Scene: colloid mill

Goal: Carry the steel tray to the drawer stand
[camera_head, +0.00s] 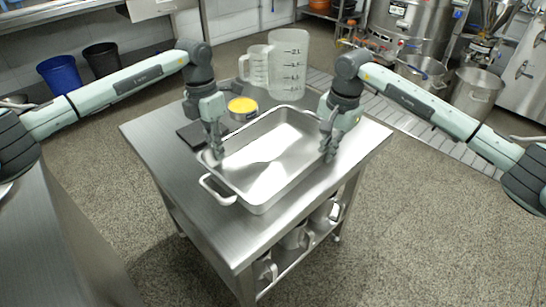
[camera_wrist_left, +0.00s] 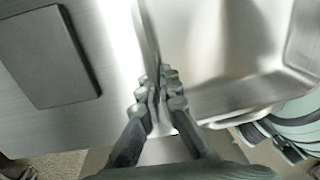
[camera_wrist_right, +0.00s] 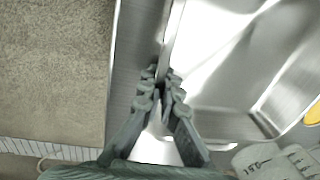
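The steel tray (camera_head: 258,203) is a shallow, shiny rectangular pan with a loop handle at its near end. It looks empty and level over the steel table (camera_head: 226,236); I cannot tell whether it rests on the top or is slightly raised. My left gripper (camera_head: 217,154) is shut on its left long rim; the rim runs between the fingers in the left wrist view (camera_wrist_left: 158,90). My right gripper (camera_head: 329,154) is shut on the right long rim, which also shows between the fingers in the right wrist view (camera_wrist_right: 163,85). I cannot identify a drawer stand.
A dark flat slab (camera_wrist_left: 50,55), a yellow-topped container (camera_head: 242,107) and two measuring jugs (camera_head: 288,66) are on the table beyond or beside the tray. Metal pitchers (camera_head: 297,237) stand on its lower shelf. A grey counter (camera_head: 62,245) is at left. Speckled floor (camera_head: 440,220) at right is clear.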

